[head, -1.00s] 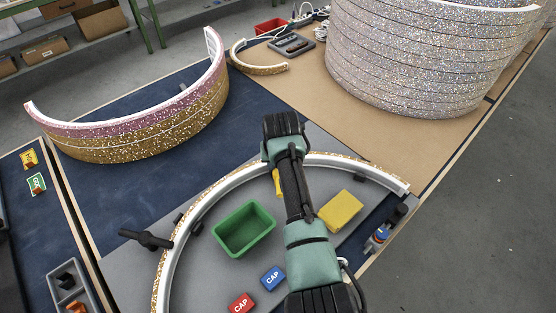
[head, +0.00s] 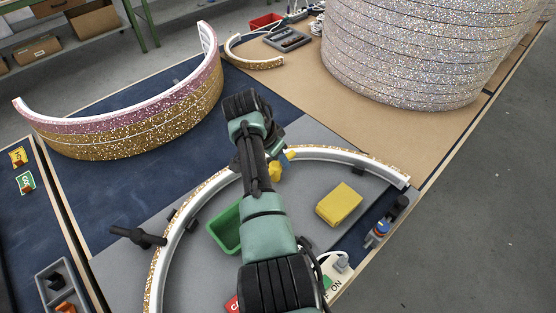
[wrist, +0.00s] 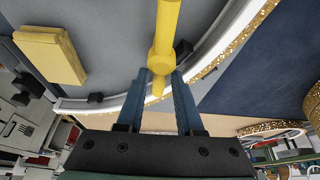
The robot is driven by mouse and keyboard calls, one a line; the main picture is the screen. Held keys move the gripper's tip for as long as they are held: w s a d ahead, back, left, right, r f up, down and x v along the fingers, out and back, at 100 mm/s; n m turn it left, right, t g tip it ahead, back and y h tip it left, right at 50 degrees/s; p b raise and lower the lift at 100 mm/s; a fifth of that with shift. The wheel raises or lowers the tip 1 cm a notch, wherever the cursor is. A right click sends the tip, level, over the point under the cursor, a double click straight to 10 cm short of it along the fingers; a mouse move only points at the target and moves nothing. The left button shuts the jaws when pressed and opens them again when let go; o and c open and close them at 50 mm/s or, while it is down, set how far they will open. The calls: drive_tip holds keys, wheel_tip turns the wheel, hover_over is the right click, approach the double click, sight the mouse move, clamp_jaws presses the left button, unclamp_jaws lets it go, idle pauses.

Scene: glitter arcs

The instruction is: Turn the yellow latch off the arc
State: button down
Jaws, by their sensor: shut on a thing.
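The yellow latch (wrist: 166,25) is a bar with a round hub (wrist: 161,62). In the wrist view its short end lies between the blue fingers of my gripper (wrist: 160,82), which are shut on it. In the head view only a small part of the latch (head: 275,171) shows beside my arm, at the inner side of the arc (head: 330,154). The arc is a white curved strip with a gold glitter outer side, lying on a grey board.
A green bin (head: 222,231), partly behind my arm, and a yellow block (head: 339,204) sit inside the arc. A black handle (head: 137,236) sticks out at its left. A pink and gold arc (head: 125,125) stands behind left; a tall glitter stack (head: 410,55) stands behind right.

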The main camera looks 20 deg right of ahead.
drive_tip(key=shift+m+g+b, duration=0.3)
drive_tip(key=shift+m, duration=0.3)
drive_tip(key=shift+f, duration=0.1)
drive_tip(key=c, duration=0.8)
unclamp_jaws()
drive_tip(key=shift+a, duration=0.1)
drive_tip(key=shift+r, duration=0.4)
drive_tip(key=p+v, duration=0.1)
drive_tip(key=v, duration=1.1)
drive_tip(key=shift+s+a+r, duration=0.1)
drive_tip(key=shift+s+a, duration=0.05)
